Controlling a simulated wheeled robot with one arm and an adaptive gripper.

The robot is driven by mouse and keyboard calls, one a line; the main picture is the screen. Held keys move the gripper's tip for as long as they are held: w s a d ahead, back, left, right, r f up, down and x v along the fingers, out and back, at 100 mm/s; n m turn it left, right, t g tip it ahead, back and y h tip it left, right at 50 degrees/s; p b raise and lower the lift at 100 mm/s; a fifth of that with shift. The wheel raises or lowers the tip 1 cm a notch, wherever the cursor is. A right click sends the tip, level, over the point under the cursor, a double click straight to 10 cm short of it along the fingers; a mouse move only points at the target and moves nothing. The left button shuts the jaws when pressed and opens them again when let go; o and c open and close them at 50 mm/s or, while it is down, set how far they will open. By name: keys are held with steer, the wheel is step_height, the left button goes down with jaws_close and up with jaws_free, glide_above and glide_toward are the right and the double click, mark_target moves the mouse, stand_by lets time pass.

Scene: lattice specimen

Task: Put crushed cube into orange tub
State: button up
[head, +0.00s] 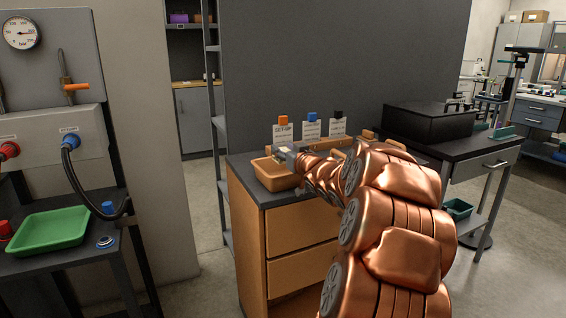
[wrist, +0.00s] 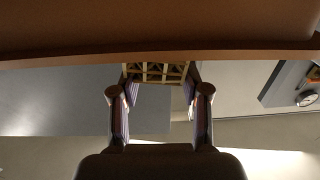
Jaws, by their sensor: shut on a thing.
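The orange tub (head: 268,178) stands on the dark top of a wooden drawer cabinet in the head view. My gripper (head: 285,154) is over the tub's back right part. In the wrist view my gripper (wrist: 157,84) is shut on the crushed cube (wrist: 156,72), a pale tan open lattice block held between the two fingertips. An orange-brown wall with a rim (wrist: 160,52), seemingly the tub, crosses the top of the wrist view right beside the cube. I cannot tell whether they touch. In the head view the cube is mostly hidden by my gripper.
Cards with orange (head: 283,120), blue (head: 312,117) and black (head: 338,115) tops stand behind the tub. A black box (head: 428,122) sits on the bench at right. A green tray (head: 45,232) lies on the left bench below a gauge panel (head: 48,60).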

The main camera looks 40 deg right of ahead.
mark_target(283, 161)
steer(key=shift+w+f, duration=0.1)
steer(key=shift+w, duration=0.35)
steer(key=shift+d+f+b, duration=0.1)
steer(key=shift+f+b, duration=0.55)
steer(key=shift+f, duration=1)
steer(key=shift+f, duration=0.65)
steer(key=o, duration=1)
steer(key=shift+f, duration=0.15)
steer(key=shift+o, duration=0.2)
steer(key=shift+r, duration=0.5)
steer(key=shift+s+r, duration=0.15)
steer(key=shift+s, duration=0.05)
steer(key=p+v, duration=0.1)
steer(key=v, duration=1)
steer(key=shift+s+a, duration=0.25)
steer(key=shift+s, duration=0.05)
